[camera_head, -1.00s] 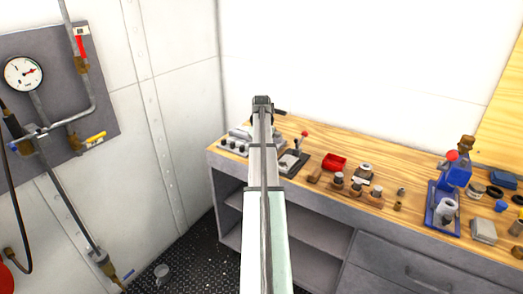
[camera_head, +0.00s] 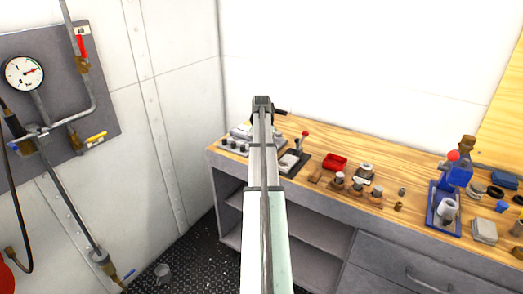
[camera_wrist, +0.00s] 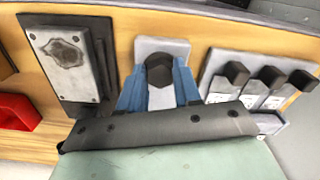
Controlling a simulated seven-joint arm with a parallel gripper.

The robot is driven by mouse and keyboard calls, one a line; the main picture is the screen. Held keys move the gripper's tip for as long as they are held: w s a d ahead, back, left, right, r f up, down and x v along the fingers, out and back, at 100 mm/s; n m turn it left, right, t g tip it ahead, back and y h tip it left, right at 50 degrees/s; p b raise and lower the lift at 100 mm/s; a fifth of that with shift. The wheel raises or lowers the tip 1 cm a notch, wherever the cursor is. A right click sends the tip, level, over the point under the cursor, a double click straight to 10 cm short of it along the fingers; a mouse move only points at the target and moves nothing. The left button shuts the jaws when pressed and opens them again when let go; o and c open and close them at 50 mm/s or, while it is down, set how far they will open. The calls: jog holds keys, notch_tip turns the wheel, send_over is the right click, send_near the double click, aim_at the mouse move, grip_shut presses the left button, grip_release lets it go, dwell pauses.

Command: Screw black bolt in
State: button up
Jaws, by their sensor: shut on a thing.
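The black bolt (camera_wrist: 160,70) shows its dark hexagonal head in the wrist view, over a light grey block (camera_wrist: 168,45) on the wooden bench. My gripper (camera_wrist: 160,88) is shut on this head, with one blue finger on each side. The lower part of the bolt is hidden by the head and my gripper, so I cannot tell how deep it sits. In the head view my arm reaches over the back left of the bench and hides the bolt.
A grey block with several black knobs (camera_wrist: 270,78) stands close on the right in the wrist view. A dark plate with a grey panel (camera_wrist: 70,60) stands on the left, beside a red tray (camera_wrist: 14,110). Several small parts and a blue stand (camera_head: 441,210) lie farther right on the bench.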

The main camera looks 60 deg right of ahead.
dwell(0.4)
jog(key=o, duration=1)
jog(key=shift+o, duration=0.2)
jog(key=shift+r, duration=0.1)
notch_tip(320, 180, up, 14)
jog(key=shift+f, duration=0.2)
dwell(0.3)
